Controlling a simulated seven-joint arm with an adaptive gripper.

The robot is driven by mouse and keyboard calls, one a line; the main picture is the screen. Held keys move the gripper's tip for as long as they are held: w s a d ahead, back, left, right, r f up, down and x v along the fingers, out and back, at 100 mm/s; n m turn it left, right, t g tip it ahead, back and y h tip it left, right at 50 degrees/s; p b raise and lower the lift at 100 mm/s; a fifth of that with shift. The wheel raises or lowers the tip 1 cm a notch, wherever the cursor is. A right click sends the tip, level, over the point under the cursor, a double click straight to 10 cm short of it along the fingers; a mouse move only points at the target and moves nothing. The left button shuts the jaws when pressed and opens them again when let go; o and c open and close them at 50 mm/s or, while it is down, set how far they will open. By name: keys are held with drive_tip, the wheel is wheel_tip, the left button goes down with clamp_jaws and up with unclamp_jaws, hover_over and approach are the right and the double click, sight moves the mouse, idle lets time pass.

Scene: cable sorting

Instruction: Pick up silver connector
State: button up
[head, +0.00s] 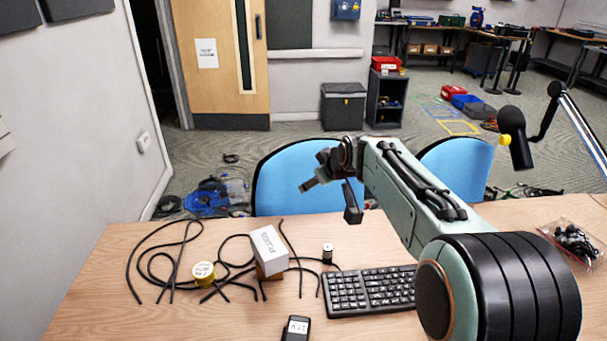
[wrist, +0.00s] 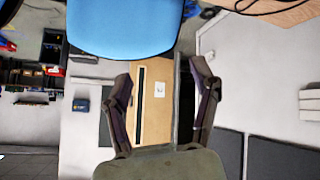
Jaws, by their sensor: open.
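A small silver and dark cylinder (head: 327,252) stands upright on the wooden table, just behind the keyboard's left end. It looks like the silver connector, but it is too small to be sure. Black cables lie close to its left. My gripper (head: 312,172) is in the air above the table's back edge, in front of a blue chair, well above and apart from the cylinder. In the wrist view my gripper (wrist: 163,95) has its two fingers spread wide with nothing between them. The cylinder is not visible in the wrist view.
A white box (head: 269,247) labelled as fuses, a yellow roll (head: 203,272) and loose black cables (head: 150,262) lie left of the cylinder. A black keyboard (head: 370,291) and a handheld meter (head: 297,329) are in front. A bag of dark parts (head: 574,242) lies far right.

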hover_over(329, 248)
drive_tip(key=s+a, duration=0.2)
wheel_tip(329, 248, down, 11)
drive_tip(key=d+f+g, duration=0.1)
drive_tip(key=f, duration=0.3)
drive_tip(key=d+f+m+g, duration=0.1)
drive_tip(key=f, duration=0.4)
drive_tip(key=s+f+m+g, duration=0.1)
drive_tip(key=f, duration=0.3)
drive_tip(key=shift+d+f, duration=0.3)
drive_tip(key=shift+d, duration=0.1)
drive_tip(key=x, duration=0.4)
drive_tip(key=shift+w+f, duration=0.3)
drive_tip(key=shift+w+a+f, duration=0.2)
drive_tip(key=shift+w+f, duration=0.15)
drive_tip(key=shift+f, duration=0.25)
clamp_jaws()
